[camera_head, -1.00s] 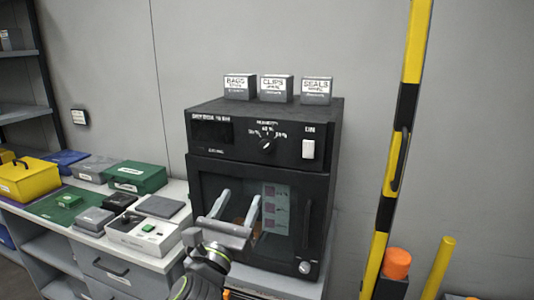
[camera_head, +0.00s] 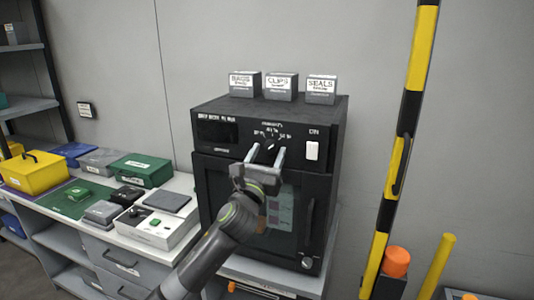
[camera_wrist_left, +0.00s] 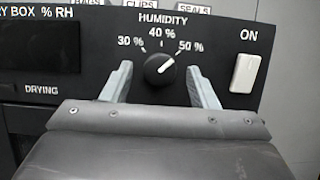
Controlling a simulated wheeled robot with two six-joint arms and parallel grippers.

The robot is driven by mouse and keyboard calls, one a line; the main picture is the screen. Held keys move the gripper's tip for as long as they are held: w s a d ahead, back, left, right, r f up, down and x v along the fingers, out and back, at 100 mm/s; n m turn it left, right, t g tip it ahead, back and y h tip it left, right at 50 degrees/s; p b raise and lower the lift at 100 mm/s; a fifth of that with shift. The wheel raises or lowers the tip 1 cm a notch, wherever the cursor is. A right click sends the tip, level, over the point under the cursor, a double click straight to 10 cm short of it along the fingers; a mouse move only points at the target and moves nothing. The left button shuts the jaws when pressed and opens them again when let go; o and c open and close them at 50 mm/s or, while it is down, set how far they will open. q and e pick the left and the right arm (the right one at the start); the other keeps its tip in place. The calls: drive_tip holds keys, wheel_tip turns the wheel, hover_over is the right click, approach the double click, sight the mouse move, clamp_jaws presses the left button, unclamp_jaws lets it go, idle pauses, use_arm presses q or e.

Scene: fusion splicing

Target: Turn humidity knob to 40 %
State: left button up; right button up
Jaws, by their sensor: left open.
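The round black humidity knob (camera_wrist_left: 160,72) is on the black panel of the dry box (camera_head: 230,133). Its white pointer mark aims up and right, toward the 50 % label (camera_wrist_left: 190,46). The 40 % label (camera_wrist_left: 161,32) is straight above the knob and the 30 % label (camera_wrist_left: 130,41) is up and left. My left gripper (camera_head: 266,151) is open, with one finger on each side of the knob in the wrist view; a gap shows on both sides. In the head view its fingers partly cover the knob. My right gripper is not in view.
A white ON switch (camera_head: 312,151) is on the panel right of the knob. Three small labelled boxes, including CLIPS (camera_head: 280,87), stand on top of the dry box. A door with a handle (camera_head: 308,220) is below the panel. A yellow and black post (camera_head: 400,150) stands to the right.

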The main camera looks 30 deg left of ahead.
use_arm(q)
drive_tip(key=c, duration=1)
drive_tip(key=shift+n+y, duration=0.4)
drive_tip(key=shift+n, duration=0.2)
drive_tip(key=n+y, duration=0.1)
drive_tip(key=n, duration=0.1)
drive_tip(key=n+g+y+p, duration=0.1)
drive_tip(key=n, duration=0.2)
drive_tip(key=shift+d+r+y, duration=0.15)
drive_tip(key=shift+d+y, duration=0.05)
drive_tip(key=shift+y, duration=0.1)
drive_tip(key=shift+w+d+n+g+y+p, duration=0.1)
drive_tip(key=shift+n+g+y+p, duration=0.45)
drive_tip(key=shift+n, duration=1.05)
drive_tip(key=shift+d+n+g+y+p, duration=0.1)
drive_tip(key=shift+n+g+y+p, duration=0.4)
drive_tip(key=shift+n, duration=1.1)
drive_tip(key=shift+g, duration=0.25)
drive_tip(key=o, duration=1)
